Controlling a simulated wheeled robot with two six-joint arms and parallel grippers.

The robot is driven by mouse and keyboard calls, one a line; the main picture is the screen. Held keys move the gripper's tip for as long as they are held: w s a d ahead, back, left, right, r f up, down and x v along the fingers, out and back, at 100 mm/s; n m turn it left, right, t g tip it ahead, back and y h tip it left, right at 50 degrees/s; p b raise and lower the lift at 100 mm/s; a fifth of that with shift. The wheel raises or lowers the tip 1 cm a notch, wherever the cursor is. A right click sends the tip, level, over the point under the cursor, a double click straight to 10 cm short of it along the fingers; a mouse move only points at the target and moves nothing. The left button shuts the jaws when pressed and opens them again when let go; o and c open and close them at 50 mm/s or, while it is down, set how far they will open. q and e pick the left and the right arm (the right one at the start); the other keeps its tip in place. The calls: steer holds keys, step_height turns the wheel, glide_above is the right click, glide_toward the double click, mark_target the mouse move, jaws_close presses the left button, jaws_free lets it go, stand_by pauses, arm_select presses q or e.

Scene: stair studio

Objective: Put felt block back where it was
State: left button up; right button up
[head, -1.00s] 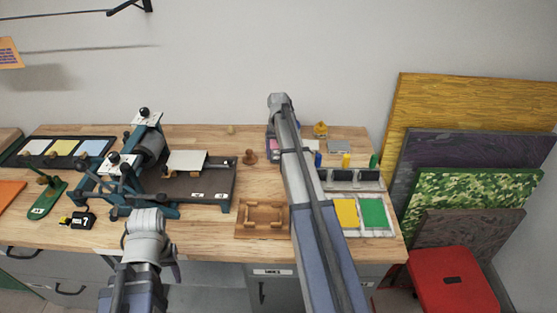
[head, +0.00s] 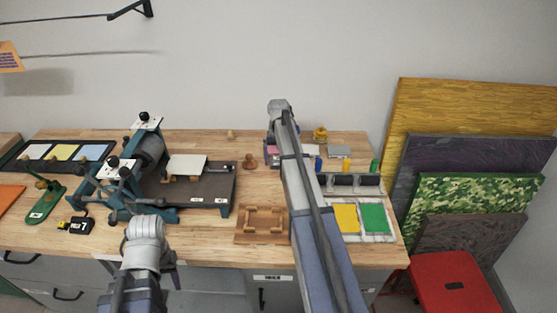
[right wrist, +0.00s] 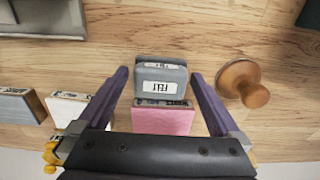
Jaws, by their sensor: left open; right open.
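The grey felt block (right wrist: 160,82), labelled FELT, stands on the wooden bench in the right wrist view. A pink block (right wrist: 162,119) is right beside it, on the near side. My right gripper (right wrist: 159,75) is open, with one purple finger on each side of the felt block and visible gaps between. In the head view my right arm covers most of this spot; a bit of pink shows beside it. My left gripper (head: 170,272) is low at the bench's front edge, mostly hidden by its own wrist, and nothing shows in it.
A round wooden knob (right wrist: 242,83) stands just right of the felt block. A white block (right wrist: 67,108) and a grey block (right wrist: 18,106) stand left. The head view shows a press (head: 140,175), a wooden cradle (head: 262,224) and an ink tray (head: 390,237).

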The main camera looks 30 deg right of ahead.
arm_select(q)
step_height(320, 180, up, 12)
steer(key=p, duration=1.2)
stand_by(1.7)
